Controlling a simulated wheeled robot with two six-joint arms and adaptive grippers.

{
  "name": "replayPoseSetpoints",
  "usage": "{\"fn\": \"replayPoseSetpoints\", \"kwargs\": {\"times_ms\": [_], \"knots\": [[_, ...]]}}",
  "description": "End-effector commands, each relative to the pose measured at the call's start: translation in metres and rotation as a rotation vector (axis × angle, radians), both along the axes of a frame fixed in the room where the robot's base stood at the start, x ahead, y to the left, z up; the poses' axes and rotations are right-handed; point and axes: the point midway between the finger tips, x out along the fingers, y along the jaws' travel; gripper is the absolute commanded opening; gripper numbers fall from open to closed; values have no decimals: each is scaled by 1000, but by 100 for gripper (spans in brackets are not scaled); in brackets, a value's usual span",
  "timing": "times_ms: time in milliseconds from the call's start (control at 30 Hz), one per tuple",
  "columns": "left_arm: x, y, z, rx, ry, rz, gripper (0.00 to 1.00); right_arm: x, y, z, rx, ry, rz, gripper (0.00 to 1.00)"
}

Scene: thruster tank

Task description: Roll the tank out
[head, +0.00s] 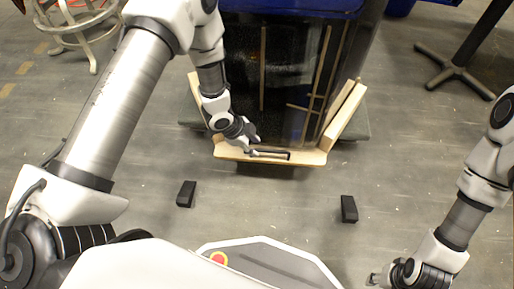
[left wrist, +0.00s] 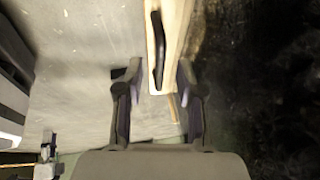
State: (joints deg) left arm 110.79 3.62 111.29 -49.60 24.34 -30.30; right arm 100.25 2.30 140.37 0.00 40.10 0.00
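The tank (head: 285,70) is a dark, glassy box with a blue rim, standing in a pale wooden cradle (head: 313,157) on the floor. A black handle (head: 272,154) runs along the cradle's front board; it also shows in the left wrist view (left wrist: 157,50). My left gripper (head: 256,145) is at the left end of the handle. In the left wrist view the fingers (left wrist: 156,105) are spread apart, with the board and handle end between or just beyond them; contact cannot be told. My right gripper (head: 378,279) is low at the right, away from the tank, its fingers too small to judge.
Two black wedge blocks, one left (head: 186,194) and one right (head: 349,209), lie on the floor between my base and the cradle. A stool (head: 82,25) stands back left, a dark stand foot (head: 455,70) back right. The floor between the wedges is clear.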

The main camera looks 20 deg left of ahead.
Motion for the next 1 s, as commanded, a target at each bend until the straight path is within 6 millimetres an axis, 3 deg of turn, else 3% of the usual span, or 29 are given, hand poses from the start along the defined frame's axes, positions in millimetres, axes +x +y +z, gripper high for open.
{"fn": "replayPoseSetpoints", "kwargs": {"times_ms": [33, 100, 400, 467, 500, 533, 833, 1000], "knots": [[3, -3, -13, 1, -1, -3, 37, 0, 0, -10, 0, 0, 0, 40], [5, -6, -20, 1, -1, -3, 37, 0, 0, -13, 0, 0, 0, 40], [7, -8, -22, 0, 0, -1, 37, 0, 0, -13, 0, -1, -1, 40], [7, -8, -22, 0, 0, -1, 20, 0, 0, -13, 0, -1, -1, 40], [7, -8, -22, 0, 0, -1, 5, 0, 0, -13, 0, -1, -1, 40], [7, -8, -22, 0, 0, -1, 0, 0, 0, -13, 0, -1, -1, 40], [5, -9, -21, 0, 1, 0, 0, 0, 0, -11, 0, -1, -1, 40], [-7, -12, -21, -1, 8, -6, 0, 0, 0, -4, 0, -1, 0, 40]]}}
